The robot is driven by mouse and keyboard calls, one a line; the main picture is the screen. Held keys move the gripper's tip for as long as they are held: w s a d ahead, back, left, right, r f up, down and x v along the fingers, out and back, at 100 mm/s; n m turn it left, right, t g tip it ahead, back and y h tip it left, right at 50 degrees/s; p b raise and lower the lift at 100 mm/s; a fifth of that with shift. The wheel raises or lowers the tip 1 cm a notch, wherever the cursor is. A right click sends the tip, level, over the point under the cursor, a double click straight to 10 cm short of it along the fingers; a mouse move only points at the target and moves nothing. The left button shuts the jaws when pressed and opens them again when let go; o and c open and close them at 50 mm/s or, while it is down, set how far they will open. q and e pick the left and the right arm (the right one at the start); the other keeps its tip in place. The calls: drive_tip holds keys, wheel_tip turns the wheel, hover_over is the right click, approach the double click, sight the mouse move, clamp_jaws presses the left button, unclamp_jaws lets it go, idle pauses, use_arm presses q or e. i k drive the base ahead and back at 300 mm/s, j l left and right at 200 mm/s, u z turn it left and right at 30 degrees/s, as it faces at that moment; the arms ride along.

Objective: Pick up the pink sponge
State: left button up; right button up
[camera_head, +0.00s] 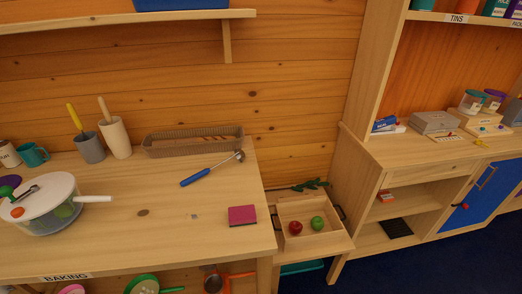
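The pink sponge (242,214) is a small block with a pink top and a darker side. It lies flat on the wooden counter (165,237), close to its right edge. A ladle with a blue handle (195,177) lies behind it, apart from it. Nothing covers or touches the sponge. Neither of my grippers shows in the head view.
A wicker basket (193,143), two utensil crocks and a teal mug (33,154) stand at the back. A lidded pot (45,205) with a white handle stands left. A wooden tray (326,240) holds a red and a green apple. The counter around the sponge is clear.

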sight(241, 214)
drive_tip(key=k+j+z, duration=0.15)
drive_tip(key=z, duration=0.3)
drive_tip(key=k+j+z, duration=0.2)
drive_tip(key=z, duration=0.25)
drive_tip(key=k+j+z, duration=0.15)
drive_tip(key=z, duration=0.3)
drive_tip(key=k+l, duration=0.05)
